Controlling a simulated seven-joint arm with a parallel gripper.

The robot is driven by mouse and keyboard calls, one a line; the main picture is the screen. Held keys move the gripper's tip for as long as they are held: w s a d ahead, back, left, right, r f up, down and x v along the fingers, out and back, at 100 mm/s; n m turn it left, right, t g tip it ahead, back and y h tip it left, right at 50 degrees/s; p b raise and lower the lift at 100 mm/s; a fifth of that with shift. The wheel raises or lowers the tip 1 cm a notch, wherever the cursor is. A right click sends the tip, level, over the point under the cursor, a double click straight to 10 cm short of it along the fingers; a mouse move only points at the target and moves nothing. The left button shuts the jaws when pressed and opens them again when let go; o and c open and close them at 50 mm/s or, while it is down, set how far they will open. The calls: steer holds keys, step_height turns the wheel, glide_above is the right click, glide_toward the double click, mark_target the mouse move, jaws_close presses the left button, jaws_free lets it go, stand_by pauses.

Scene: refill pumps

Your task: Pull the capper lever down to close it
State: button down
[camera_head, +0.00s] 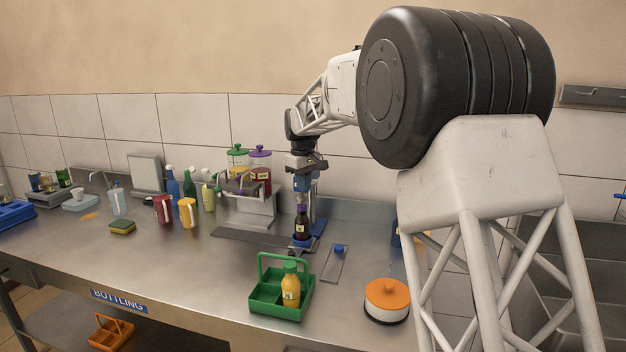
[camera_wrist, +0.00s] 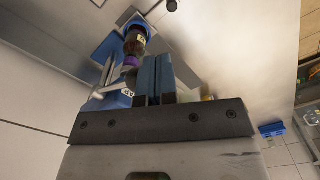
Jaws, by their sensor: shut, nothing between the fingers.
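The blue capper (camera_head: 318,226) stands at the back of the steel counter, with a dark bottle (camera_head: 302,227) with a purple cap upright on its base. My gripper (camera_head: 302,180) is above the bottle, at the top of the capper. In the wrist view the blue fingers of my gripper (camera_wrist: 154,78) are shut together with nothing between them. The bottle (camera_wrist: 136,42) and its purple cap (camera_wrist: 131,62) show just beyond the fingertips, beside the blue capper (camera_wrist: 108,46). The lever is hard to make out; I cannot tell its angle or whether my fingers touch it.
A green caddy (camera_head: 268,312) holding a yellow bottle (camera_head: 291,285) stands in front of the capper. An orange-lidded pot (camera_head: 386,300) is to its right. A pump rack (camera_head: 252,208) and several bottles stand to the left.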

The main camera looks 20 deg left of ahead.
steer(key=shift+r, duration=0.1)
stand_by(0.3)
step_height(320, 180, up, 9)
stand_by(1.1)
stand_by(0.4)
steer(key=s+d+r+m+t, duration=0.1)
steer(key=s+d+m, duration=0.2)
steer(key=s+d, duration=1)
steer(key=s+d+r+m, duration=0.1)
steer(key=s+d+m, duration=0.2)
steer(key=s+d, duration=1.1)
steer(key=s+d+f+m, duration=0.2)
steer(key=s+d+f, duration=0.3)
steer(key=s, duration=0.4)
steer(key=s+d+f+m+t, duration=0.1)
steer(key=s+d+f+m, duration=0.1)
steer(key=s+d+f, duration=0.3)
steer(key=s+d+f+m, duration=0.2)
steer(key=s+d+f, duration=0.4)
steer(key=s+d, duration=0.3)
steer(key=s, duration=0.4)
steer(key=shift+d+t, duration=0.25)
steer(key=shift+t, duration=0.05)
